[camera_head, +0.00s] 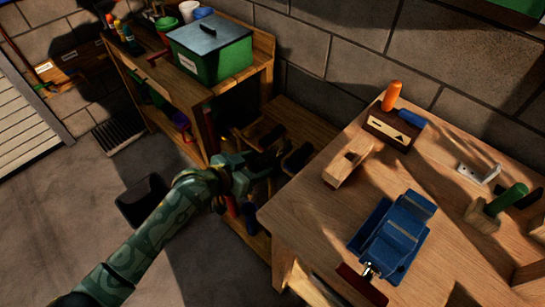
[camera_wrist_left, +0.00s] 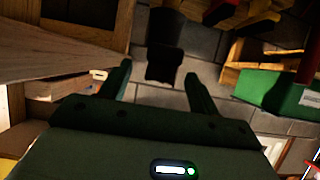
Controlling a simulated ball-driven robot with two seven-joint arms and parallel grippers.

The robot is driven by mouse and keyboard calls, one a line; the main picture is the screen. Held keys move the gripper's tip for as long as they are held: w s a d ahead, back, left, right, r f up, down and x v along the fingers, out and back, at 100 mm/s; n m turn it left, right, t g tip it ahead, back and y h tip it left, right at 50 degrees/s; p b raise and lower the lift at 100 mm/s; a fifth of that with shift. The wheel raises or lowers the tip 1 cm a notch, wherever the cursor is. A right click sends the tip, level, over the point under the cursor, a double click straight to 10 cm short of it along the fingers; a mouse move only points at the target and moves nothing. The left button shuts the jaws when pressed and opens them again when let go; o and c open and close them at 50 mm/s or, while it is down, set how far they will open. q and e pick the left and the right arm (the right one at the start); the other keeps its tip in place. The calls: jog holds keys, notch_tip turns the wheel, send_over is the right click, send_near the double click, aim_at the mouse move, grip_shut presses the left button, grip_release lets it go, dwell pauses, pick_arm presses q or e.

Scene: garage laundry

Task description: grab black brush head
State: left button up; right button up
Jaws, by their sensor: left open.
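A black, blocky object that looks like the brush head (camera_wrist_left: 164,62) shows in the left wrist view, ahead of my left gripper and between the lines of its two fingers. A clear gap in the picture separates it from both fingers. Its fine shape is too dark to tell. My left gripper (camera_head: 283,148) is open and empty, reaching toward the dim gap between the shelf and the workbench. In the head view I cannot make out the brush head against the dark fingers and shadow. My right gripper is not in view.
The wooden workbench (camera_head: 290,222) stands right of my left gripper, with a blue vise (camera_head: 392,238), a wooden plane (camera_head: 350,163) and other tools on it. A wooden shelf with a green box (camera_head: 213,57) stands to the left. A block wall (camera_head: 345,60) closes the back.

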aim_at(269, 157)
pick_arm(q)
jog(key=x, duration=0.2)
jog(key=b+x, duration=0.2)
jog(key=x, duration=0.1)
jog(key=shift+w+d+r, duration=0.2)
jog(key=shift+w+d, duration=0.1)
jog(key=shift+s+r, duration=0.1)
jog(key=c, duration=1.1)
